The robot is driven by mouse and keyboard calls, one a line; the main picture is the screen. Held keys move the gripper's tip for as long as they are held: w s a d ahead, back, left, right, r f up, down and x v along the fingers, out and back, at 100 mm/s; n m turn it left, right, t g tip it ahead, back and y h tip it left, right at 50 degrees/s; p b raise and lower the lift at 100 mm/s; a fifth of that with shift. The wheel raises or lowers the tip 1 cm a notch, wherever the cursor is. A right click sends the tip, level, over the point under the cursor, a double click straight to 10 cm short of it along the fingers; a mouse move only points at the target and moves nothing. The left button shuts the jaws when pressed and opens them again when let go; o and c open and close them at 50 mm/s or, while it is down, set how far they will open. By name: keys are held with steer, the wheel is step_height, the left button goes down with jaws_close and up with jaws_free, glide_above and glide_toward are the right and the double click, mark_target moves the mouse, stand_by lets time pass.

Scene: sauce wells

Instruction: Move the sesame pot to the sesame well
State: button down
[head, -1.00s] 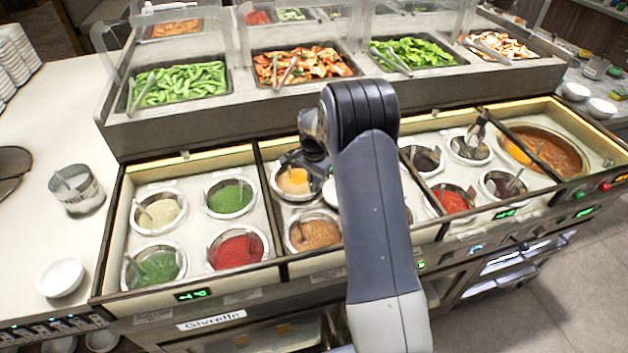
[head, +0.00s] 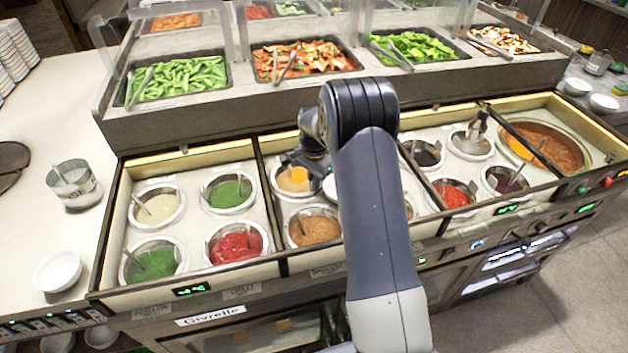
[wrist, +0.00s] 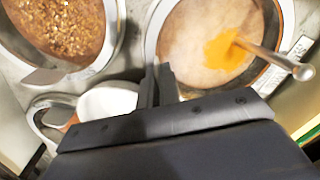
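I cannot read any label naming the sesame pot or the sesame well. My gripper (wrist: 157,84) is low over a round metal pot of beige sauce (head: 293,181) in the middle section of the counter. In the wrist view this beige pot (wrist: 205,45) has an orange patch and a spoon or ladle. The two dark fingers are close together at its near rim. I cannot tell whether the rim is between them. A pot of brown, grainy sauce (wrist: 62,30) is beside it, also seen in the head view (head: 313,229). A metal pot with a spoon (head: 75,185) stands on the left counter.
Cream (head: 158,207), green (head: 229,193) and red (head: 238,244) sauce pots sit in the left section. A large brown soup pot (head: 545,147) is at the right. Food trays behind a clear guard line the back. A white bowl (head: 58,271) is at left.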

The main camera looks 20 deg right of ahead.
steer(key=shift+f, duration=0.1)
stand_by(0.3)
steer(key=c, duration=1.6)
jaws_free()
steer(key=shift+o, duration=0.7)
steer(key=shift+s+f, duration=0.1)
steer(key=shift+f, duration=0.1)
steer(key=o, duration=0.5)
steer(key=shift+r, duration=0.1)
steer(key=shift+o, duration=0.2)
step_height(320, 180, up, 11)
steer(key=p, duration=0.6)
